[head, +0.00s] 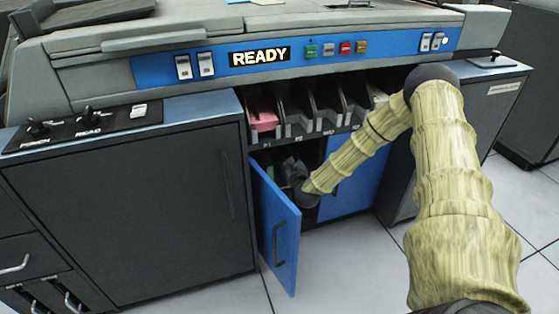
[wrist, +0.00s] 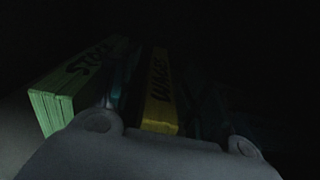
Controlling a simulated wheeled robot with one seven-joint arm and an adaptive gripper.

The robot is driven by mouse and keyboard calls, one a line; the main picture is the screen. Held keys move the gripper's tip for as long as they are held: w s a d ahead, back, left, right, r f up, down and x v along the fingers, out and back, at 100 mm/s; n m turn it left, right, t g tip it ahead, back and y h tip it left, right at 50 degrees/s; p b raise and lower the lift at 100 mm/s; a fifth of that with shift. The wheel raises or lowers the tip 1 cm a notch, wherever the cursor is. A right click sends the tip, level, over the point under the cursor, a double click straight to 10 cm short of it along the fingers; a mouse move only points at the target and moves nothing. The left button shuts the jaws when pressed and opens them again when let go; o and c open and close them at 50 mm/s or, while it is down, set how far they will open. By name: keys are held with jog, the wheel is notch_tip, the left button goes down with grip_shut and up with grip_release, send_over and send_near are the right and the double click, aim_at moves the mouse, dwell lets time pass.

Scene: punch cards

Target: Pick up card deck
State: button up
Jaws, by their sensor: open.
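In the wrist view, a green card deck (wrist: 72,85) with dark lettering lies at the left. A yellow card deck (wrist: 160,95) with dark lettering lies near the middle, beyond my gripper's pale body. Dim teal shapes flank the yellow deck; I cannot tell whether they are fingers or other decks. In the head view my gripper (head: 304,188) is inside the open lower cabinet, mostly in shadow. It is open, and its fingertips are not clear. A pink card deck (head: 263,118) sits in the left slot of the rack above.
The blue cabinet door (head: 276,228) hangs open to the left of my arm. A second blue door (head: 350,188) is at the right. The slotted rack (head: 322,118) is just above my gripper, under the machine's READY panel (head: 259,56). The floor in front is clear.

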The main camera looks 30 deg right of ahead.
jog(key=shift+x, duration=1.05)
jog(key=shift+c, duration=0.4)
grip_shut()
jog(key=shift+r, duration=0.1)
